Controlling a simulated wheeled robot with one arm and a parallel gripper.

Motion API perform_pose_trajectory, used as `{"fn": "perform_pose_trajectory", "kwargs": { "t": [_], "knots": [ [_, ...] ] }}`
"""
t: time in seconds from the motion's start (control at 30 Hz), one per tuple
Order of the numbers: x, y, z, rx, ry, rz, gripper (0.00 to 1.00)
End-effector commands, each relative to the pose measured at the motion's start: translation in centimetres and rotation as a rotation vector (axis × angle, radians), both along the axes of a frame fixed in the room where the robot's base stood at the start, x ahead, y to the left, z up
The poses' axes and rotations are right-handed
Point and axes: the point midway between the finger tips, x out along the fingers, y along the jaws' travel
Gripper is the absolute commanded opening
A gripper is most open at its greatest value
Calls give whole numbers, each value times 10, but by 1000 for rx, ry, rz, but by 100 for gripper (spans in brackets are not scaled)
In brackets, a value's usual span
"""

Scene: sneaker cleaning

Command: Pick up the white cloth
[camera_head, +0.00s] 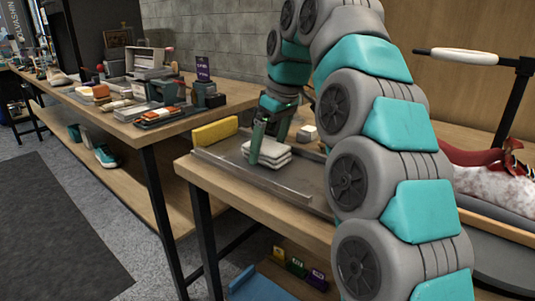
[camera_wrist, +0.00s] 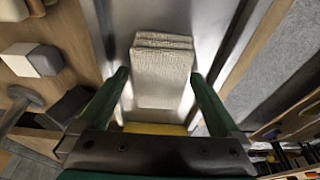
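The white cloth (camera_head: 268,154) is a folded stack lying on a grey metal tray (camera_head: 238,166) on the near table. In the wrist view the cloth (camera_wrist: 162,72) lies centred ahead of my gripper, with several folded layers at its far edge. My gripper (camera_head: 268,146) is above and at the cloth in the head view, pointing down. In the wrist view its two green fingers (camera_wrist: 160,82) are spread wide, one on each side of the cloth. Nothing is seen gripped. Whether the fingertips touch the cloth or tray cannot be told.
A yellow block (camera_head: 215,132) stands at the tray's left end. A small white block (camera_head: 307,133) is right of my gripper. A second table (camera_head: 128,128) on the left holds brushes and boxes. A red and white item (camera_head: 490,180) lies at the right.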

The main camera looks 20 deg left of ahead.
Motion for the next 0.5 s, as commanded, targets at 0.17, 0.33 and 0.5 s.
{"fn": "perform_pose_trajectory", "kwargs": {
  "t": [0.17,0.33,0.5],
  "knots": [
    [0,0,0,0,0,0,79],
    [0,0,0,0,0,0,60],
    [0,0,0,0,0,0,40]
  ]
}}
